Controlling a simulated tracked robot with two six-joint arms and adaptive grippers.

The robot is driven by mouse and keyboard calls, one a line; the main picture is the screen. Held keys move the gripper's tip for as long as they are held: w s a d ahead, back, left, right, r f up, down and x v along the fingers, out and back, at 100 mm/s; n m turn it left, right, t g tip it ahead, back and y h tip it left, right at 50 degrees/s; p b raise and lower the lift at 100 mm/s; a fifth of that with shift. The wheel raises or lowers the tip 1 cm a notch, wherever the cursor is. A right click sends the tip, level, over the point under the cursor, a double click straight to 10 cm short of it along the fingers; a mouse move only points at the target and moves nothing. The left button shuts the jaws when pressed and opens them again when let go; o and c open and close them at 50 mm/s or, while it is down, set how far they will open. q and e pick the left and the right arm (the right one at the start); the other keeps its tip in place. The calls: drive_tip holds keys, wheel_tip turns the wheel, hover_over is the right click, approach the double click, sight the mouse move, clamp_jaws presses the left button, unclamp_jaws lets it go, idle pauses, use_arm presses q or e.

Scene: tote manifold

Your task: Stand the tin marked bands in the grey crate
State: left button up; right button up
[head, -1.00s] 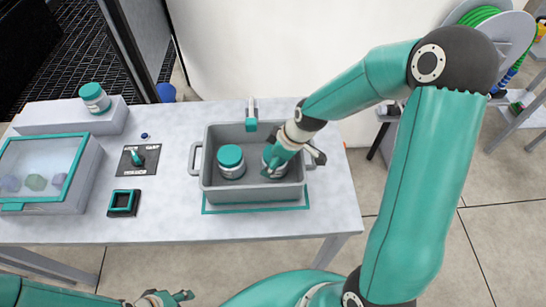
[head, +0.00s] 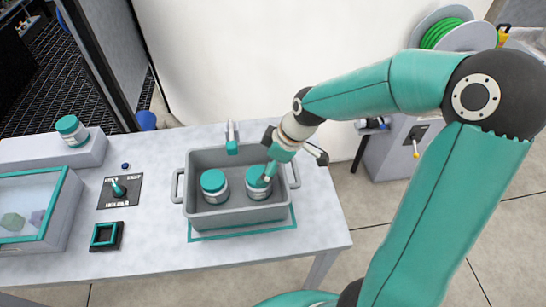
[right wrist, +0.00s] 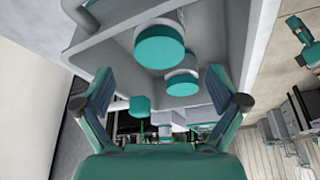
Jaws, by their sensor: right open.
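The grey crate (head: 181,187) stands on the table. Two white tins with teal lids stand upright inside it: a left tin (head: 213,187) and a right tin (head: 259,186). Both lids also show in the right wrist view, one larger (right wrist: 158,46) and one smaller (right wrist: 181,84). No label is readable, so I cannot tell which tin is marked bands. My right gripper (head: 272,165) is over the right tin, partly covering its lid. In the right wrist view my right gripper (right wrist: 160,88) is open, with nothing between its fingers. My left gripper is out of view.
Another teal-lidded tin (head: 72,131) stands on a grey block (head: 40,150) at the left. A clear-topped case (head: 62,218), a lever panel (head: 119,190) and a small square holder (head: 106,236) lie left of the crate. A teal-tipped spout (head: 231,143) stands at the crate's back wall.

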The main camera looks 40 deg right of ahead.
drive_tip(key=shift+v, duration=1.55)
drive_tip(key=shift+r, duration=0.15)
